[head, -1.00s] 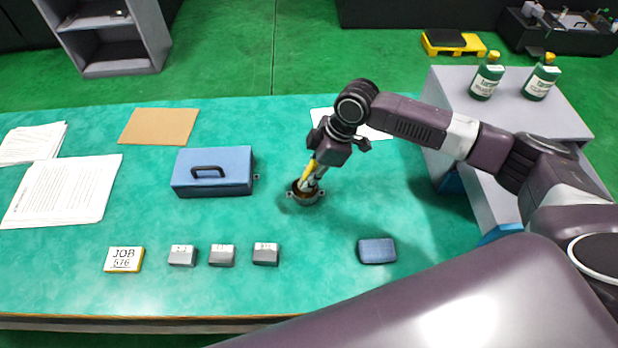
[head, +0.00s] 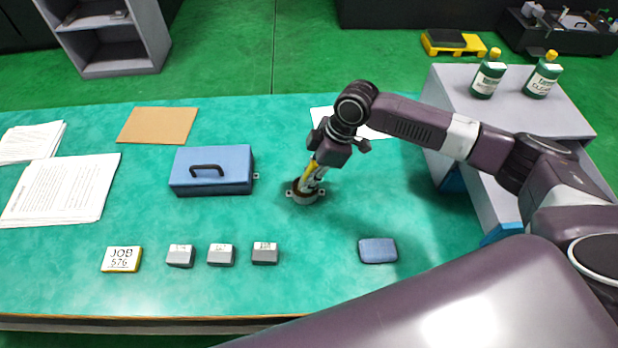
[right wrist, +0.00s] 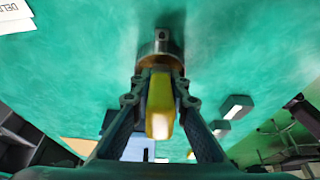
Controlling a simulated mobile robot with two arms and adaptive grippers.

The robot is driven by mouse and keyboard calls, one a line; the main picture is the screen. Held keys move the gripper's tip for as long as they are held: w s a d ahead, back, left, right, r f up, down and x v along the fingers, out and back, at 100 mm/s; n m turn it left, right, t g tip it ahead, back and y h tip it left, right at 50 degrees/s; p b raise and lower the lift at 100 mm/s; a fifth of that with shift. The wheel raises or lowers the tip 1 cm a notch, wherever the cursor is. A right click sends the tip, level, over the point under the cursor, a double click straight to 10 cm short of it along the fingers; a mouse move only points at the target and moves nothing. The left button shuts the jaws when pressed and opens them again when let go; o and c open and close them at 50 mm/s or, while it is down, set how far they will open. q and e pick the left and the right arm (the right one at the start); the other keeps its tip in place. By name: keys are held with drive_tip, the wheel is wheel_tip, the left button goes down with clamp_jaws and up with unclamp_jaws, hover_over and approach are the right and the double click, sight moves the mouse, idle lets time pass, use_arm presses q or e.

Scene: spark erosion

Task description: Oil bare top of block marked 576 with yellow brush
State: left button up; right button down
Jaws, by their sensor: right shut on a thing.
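My right gripper (head: 314,174) is shut on the yellow brush (head: 310,169), whose yellow handle (right wrist: 160,105) shows between the fingers in the right wrist view. The brush points down, its lower end at a small round metal pot (head: 306,197); the bristles are hidden. The pot also shows in the right wrist view (right wrist: 160,46). Three grey blocks stand in a row near the table's front: left (head: 180,256), middle (head: 221,255) and right (head: 265,253). Their top markings are too small to read. A yellow-edged sign (head: 122,259) reads JOB 576. My left gripper is out of view.
A blue box with a handle (head: 212,178) stands left of the pot. A blue pad (head: 378,251) lies at front right. Papers (head: 62,190) and a brown board (head: 158,125) lie at left. Two green bottles (head: 487,76) (head: 541,76) stand on a grey cabinet (head: 455,85).

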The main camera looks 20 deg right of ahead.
sight(309, 168)
drive_tip(key=shift+f, duration=0.5)
drive_tip(key=shift+s+f, duration=0.1)
idle(2.2)
drive_tip(key=shift+p, duration=0.35)
wheel_tip(309, 168, up, 7)
drive_tip(key=p, duration=0.7)
idle(0.5)
